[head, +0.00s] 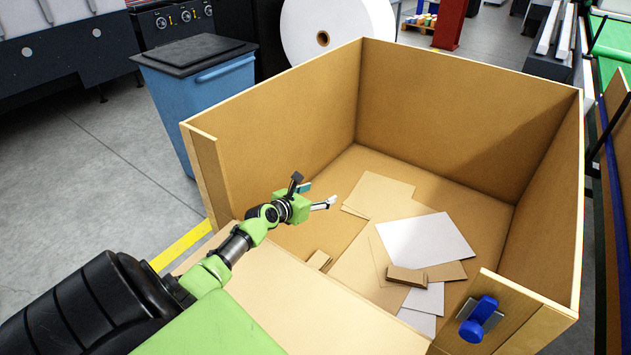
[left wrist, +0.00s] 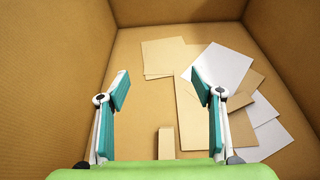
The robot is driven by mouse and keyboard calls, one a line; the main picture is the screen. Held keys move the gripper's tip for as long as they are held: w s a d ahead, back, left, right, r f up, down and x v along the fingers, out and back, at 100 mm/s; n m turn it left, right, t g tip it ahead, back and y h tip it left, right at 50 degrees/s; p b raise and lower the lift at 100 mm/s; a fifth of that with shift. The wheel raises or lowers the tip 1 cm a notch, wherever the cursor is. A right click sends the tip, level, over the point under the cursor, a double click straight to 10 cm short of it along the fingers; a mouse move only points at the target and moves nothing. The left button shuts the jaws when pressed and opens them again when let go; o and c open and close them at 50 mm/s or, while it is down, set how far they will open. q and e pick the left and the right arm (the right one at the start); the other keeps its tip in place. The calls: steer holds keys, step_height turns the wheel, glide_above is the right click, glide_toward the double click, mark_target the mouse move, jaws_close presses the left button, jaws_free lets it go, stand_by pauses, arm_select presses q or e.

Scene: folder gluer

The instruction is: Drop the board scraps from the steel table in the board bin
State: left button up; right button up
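The board bin (head: 450,115) is a large open-topped box with tan walls, seen from above in the head view. Flat pieces of board lie on its floor: tan sheets (head: 380,193), a pale grey-white sheet (head: 425,240) and a small brown strip (head: 406,276). A small tan piece (head: 318,261) lies nearer the front wall and shows in the left wrist view (left wrist: 167,142), below the gap between the fingers. My left gripper (head: 314,190) is over the bin, above the floor, with its teal-padded fingers spread (left wrist: 160,88) and nothing between them. The steel table and my right gripper are out of view.
A blue lidded bin (head: 205,95) stands left of the board bin, before a dark machine. A large white roll (head: 345,25) stands behind. A blue latch-like part (head: 478,318) is on the front right wall. Grey floor is clear at left.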

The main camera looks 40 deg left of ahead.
arm_select(q)
steer(key=v, duration=1.2)
stand_by(1.0)
